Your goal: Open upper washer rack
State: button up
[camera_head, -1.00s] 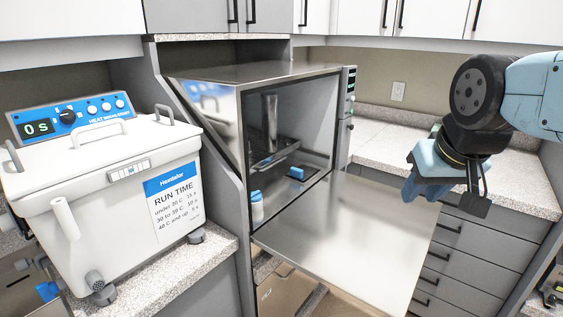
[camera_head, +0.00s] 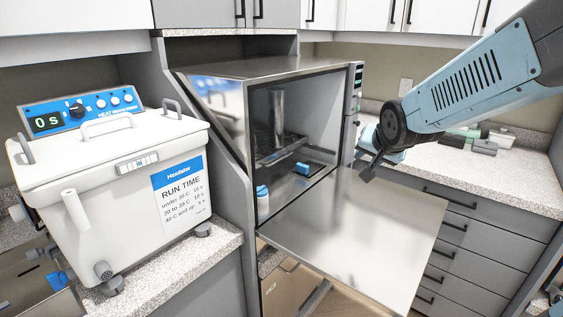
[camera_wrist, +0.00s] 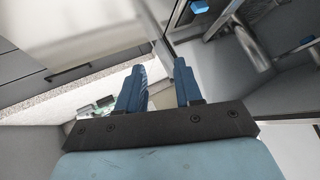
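The washer (camera_head: 262,70) is a steel box with its door (camera_head: 355,235) folded down flat in front. Inside, the dark upper rack (camera_head: 283,150) sits at mid-height, with an upright metal cylinder (camera_head: 278,108) behind it. Rack bars also show in the wrist view (camera_wrist: 222,20). My gripper (camera_head: 366,172) is at the right front edge of the opening, above the door and apart from the rack. In the wrist view its two blue fingers (camera_wrist: 160,78) are spread with nothing between them.
A blue item (camera_head: 302,168) and a blue-capped bottle (camera_head: 261,191) are inside the washer. Several small boxes (camera_head: 484,145) lie on the right counter, above drawers (camera_head: 450,225).

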jog(key=w+a+f+m+t+y, duration=0.1)
jog(key=w+a+f+m+y, duration=0.1)
jog(key=w+a+f, duration=0.2)
jog(key=w+a+f+m+t+y, duration=0.1)
jog(key=w+a+f, duration=0.4)
jog(key=w+a, duration=0.5)
jog(key=w+a+f+m+t+y, duration=0.2)
jog(key=w+a, duration=0.5)
jog(key=w, duration=0.4)
jog(key=shift+w+a+f+m+y, duration=0.1)
jog(key=shift+f+m+y, duration=0.35)
jog(key=shift+f, duration=0.45)
jog(key=shift+w+a+f+m+y, duration=0.1)
jog(key=shift+f+m+y, duration=0.25)
jog(key=shift+f+y, duration=0.35)
jog(key=shift+s+f, duration=0.1)
jog(key=shift+f, duration=0.05)
jog(key=shift+c, duration=0.2)
grip_shut()
jog(key=shift+s+f, duration=0.1)
